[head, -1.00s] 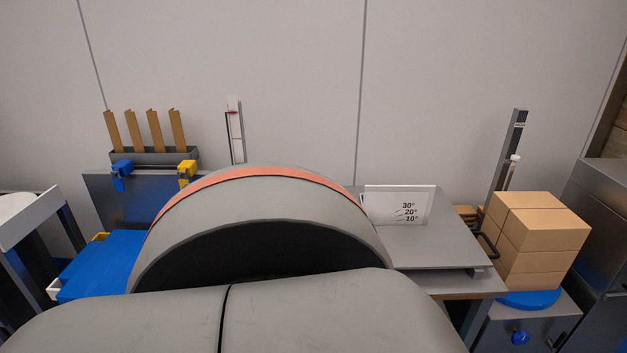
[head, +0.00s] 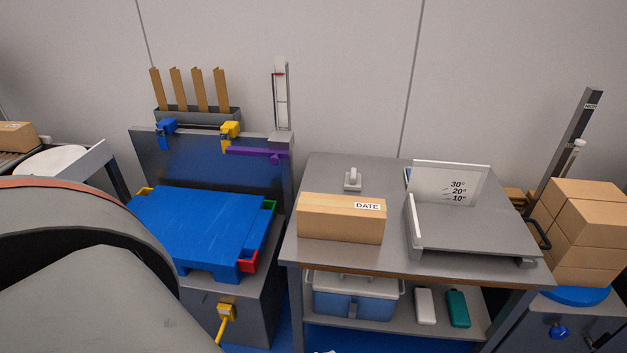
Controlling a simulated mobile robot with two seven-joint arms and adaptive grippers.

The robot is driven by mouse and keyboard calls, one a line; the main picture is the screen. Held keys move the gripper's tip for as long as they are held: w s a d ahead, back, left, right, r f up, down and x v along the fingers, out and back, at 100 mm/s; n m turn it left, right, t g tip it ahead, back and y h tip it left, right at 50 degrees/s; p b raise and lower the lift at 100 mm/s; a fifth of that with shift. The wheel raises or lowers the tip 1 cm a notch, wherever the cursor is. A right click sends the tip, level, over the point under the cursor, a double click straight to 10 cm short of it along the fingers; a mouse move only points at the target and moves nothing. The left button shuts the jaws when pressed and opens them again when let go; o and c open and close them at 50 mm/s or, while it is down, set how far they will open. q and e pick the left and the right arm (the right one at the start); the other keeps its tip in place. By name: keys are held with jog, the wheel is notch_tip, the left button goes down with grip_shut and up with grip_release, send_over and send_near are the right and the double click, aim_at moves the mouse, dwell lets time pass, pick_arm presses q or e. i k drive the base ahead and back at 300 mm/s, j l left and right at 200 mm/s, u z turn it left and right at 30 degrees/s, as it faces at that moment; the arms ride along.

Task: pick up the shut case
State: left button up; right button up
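No thing in view is plainly marked as the case. On the lower shelf of the grey table, a teal rounded case-like object (head: 457,309) and a white one (head: 425,307) stand side by side, with no opening visible. To their left is a blue tub (head: 352,305) with a pale top and side handles, partly hidden under the tabletop. A closed cardboard box (head: 341,217) labelled DATE lies on the tabletop. Neither gripper is in view; only a large grey part of my arm shows at the left.
The grey table (head: 322,171) also bears a tilted tray stand (head: 470,228) with angle marks and a small white handle. A blue platform (head: 198,225) stands at left. Stacked cartons (head: 588,220) stand at right. Bare tabletop lies behind the box.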

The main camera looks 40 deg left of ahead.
aim_at(324, 217)
jog(key=u, duration=1.05)
jog(key=i+l, duration=0.3)
jog(key=l+u, duration=0.05)
jog(key=l, duration=0.05)
